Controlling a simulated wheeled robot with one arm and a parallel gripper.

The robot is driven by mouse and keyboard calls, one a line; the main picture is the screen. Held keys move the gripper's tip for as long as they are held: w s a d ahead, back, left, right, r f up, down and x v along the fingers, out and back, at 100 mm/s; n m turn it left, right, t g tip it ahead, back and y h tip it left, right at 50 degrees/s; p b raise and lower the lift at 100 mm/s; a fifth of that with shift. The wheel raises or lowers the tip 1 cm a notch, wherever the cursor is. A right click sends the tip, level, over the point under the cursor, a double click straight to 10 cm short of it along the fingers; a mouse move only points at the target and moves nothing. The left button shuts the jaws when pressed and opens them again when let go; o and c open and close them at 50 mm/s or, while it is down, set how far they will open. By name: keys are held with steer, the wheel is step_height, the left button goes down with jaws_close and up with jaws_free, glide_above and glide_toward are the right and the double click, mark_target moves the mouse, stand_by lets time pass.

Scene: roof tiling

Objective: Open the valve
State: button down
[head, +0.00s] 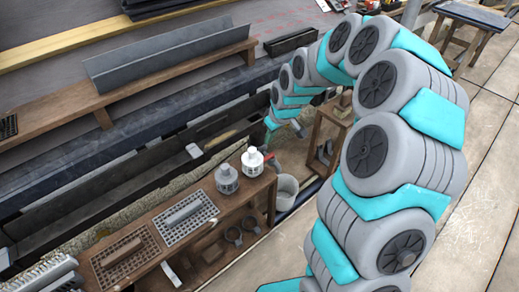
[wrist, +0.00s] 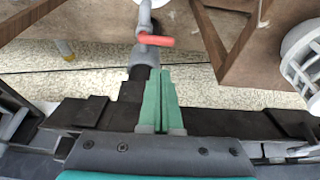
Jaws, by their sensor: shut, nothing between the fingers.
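The valve shows in the wrist view as a red lever handle (wrist: 156,40) on a grey pipe (wrist: 145,18). The lever lies crosswise to the pipe and points to the right. My gripper (wrist: 161,70) has two green fingers, side by side and shut, with nothing between them. Its fingertips are just below the red handle in the picture, and I cannot tell the gap in depth. A dark pipe end or fitting (wrist: 139,74) shows left of the fingers.
A small wooden stand (head: 326,140) is close to my arm. Wooden surfaces (wrist: 267,50) flank the valve in the wrist view.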

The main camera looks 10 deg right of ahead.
mark_target(267, 158)
steer(key=b+x, duration=0.1)
steer(key=x, duration=0.9)
steer(key=shift+a, duration=0.1)
stand_by(0.5)
